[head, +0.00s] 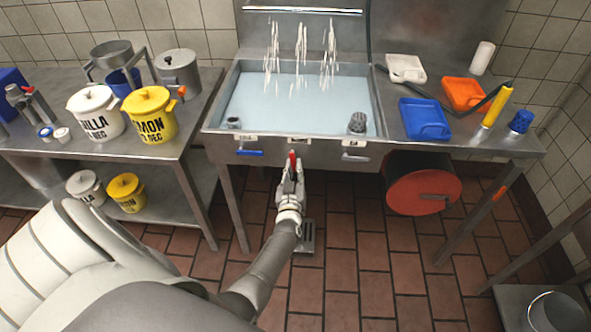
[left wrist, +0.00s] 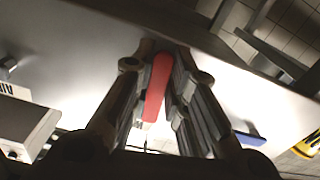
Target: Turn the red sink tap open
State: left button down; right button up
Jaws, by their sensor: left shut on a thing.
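The red tap handle (head: 292,158) is at the middle of the sink's front panel, with only its upper part showing above my left gripper (head: 290,178). In the left wrist view the red tap handle (left wrist: 157,88) lies lengthwise between the two fingers of my left gripper (left wrist: 166,62), which is shut on it. The tap's base is hidden by the gripper. The steel sink (head: 213,122) holds pale blue water (head: 290,103), and several white streams (head: 300,50) fall into it at the back. My right gripper is not in view.
A blue lever (head: 250,153) is left of the red tap and a grey lever (head: 355,157) right of it. A red-ended drum (head: 425,192) hangs under the counter at right. White (head: 97,120) and yellow (head: 150,122) pots stand on the left table. Blue (head: 423,118) and orange (head: 463,93) trays lie right.

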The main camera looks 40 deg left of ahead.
pick_arm(q)
jog(key=shift+f, duration=0.1)
jog(key=c, duration=1.4)
grip_release()
jog(key=v, duration=0.7)
jog(key=shift+s+d, duration=0.15)
jog(key=shift+s, duration=0.15)
